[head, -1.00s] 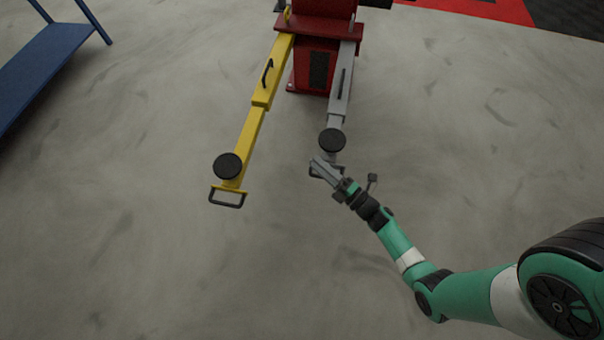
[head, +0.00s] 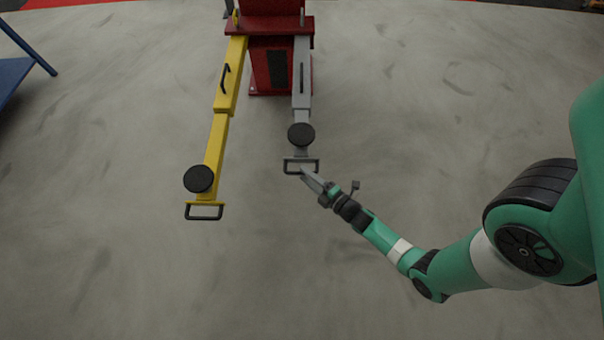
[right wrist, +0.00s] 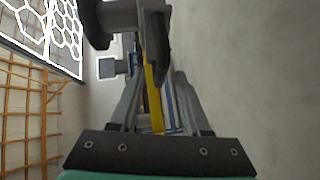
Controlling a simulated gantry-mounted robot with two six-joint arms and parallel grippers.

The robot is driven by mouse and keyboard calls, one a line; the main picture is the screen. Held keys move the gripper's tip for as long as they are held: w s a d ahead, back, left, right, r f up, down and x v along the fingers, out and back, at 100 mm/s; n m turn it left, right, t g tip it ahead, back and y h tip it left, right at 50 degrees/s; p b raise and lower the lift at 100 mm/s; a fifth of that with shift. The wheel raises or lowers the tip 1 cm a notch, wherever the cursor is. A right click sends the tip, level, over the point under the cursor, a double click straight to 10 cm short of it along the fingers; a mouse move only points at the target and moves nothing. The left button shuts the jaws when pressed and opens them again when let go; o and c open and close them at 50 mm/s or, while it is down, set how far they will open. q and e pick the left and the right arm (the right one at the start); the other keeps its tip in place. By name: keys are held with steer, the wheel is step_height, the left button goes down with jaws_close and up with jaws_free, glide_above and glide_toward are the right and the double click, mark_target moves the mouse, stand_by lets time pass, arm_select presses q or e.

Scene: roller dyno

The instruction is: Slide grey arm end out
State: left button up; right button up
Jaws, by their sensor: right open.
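The grey lift arm (head: 302,75) reaches from the red post toward the front of the head view. Its end carries a round black pad (head: 301,134) and a dark loop handle (head: 288,166). My right gripper (head: 304,172) is open, with its fingertips at the front right of the handle. I cannot tell whether the handle bar lies between the fingers. In the right wrist view, the grey arm end (right wrist: 122,17) with its black pad (right wrist: 95,25) shows beyond the open fingers. My left gripper is not in view.
A longer yellow arm (head: 217,140) with its own pad (head: 198,179) and handle (head: 204,216) extends to the left of the grey arm. The red post (head: 268,70) stands behind. A blue frame (head: 12,78) is at the left edge. The floor in front is clear.

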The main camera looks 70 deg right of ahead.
steer(key=shift+x, duration=1.25)
jaws_close()
stand_by(0.4)
